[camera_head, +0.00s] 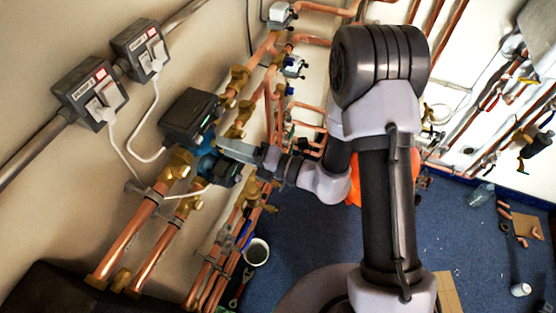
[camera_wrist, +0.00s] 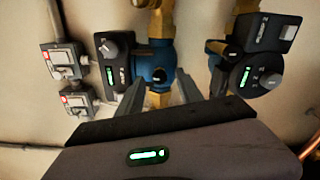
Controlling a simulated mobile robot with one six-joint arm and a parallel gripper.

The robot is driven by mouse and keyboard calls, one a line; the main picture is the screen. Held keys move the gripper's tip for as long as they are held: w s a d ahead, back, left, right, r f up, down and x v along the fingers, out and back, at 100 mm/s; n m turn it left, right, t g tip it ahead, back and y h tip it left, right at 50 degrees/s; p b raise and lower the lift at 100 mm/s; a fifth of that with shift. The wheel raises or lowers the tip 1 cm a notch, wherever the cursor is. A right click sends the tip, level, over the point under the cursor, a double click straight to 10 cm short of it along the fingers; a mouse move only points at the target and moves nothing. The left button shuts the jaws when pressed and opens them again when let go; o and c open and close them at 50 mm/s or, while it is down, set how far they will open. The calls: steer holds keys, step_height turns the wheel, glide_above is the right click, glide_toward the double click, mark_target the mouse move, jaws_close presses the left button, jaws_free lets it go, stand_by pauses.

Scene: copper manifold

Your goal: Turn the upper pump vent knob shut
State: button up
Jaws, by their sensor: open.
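In the wrist view a blue pump body (camera_wrist: 157,57) has a small dark vent knob (camera_wrist: 158,76) on its face, with a pale spot below it. A black control box with a grey dial (camera_wrist: 109,49) sits on the pump's left. My gripper (camera_wrist: 162,79) is open and empty, with one finger on each side of the vent knob; I cannot tell whether they touch it. In the head view my gripper (camera_head: 221,148) reaches the pump (camera_head: 206,139) from the right and hides most of its face. The knob's turned position is not clear.
A second pump (camera_wrist: 245,75) with a dark round face and dial stands close on the right in the wrist view. Two switched sockets (camera_head: 90,93) with white plugs and cables are on the wall. Copper pipes (camera_head: 130,235) run near the pumps. A white bucket (camera_head: 256,252) stands below.

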steer(key=v, duration=1.6)
steer(key=shift+p, duration=0.3)
steer(key=s+a+f+n+g+h+b, duration=0.1)
steer(key=s+n+g+h+b, duration=0.3)
steer(key=n, duration=0.6)
steer(key=s+a+n+g+h+b, duration=0.2)
steer(key=s+n+g+b, duration=0.25)
steer(key=s+n, duration=0.35)
steer(key=w+d+r+n+t+h+b, duration=0.1)
steer(key=d+n+t+h+b, duration=0.5)
steer(key=n, duration=0.9)
steer(key=d+r+t+h, duration=0.1)
steer(key=d+h, duration=0.1)
steer(key=d, duration=0.1)
steer(key=shift+h, duration=0.3)
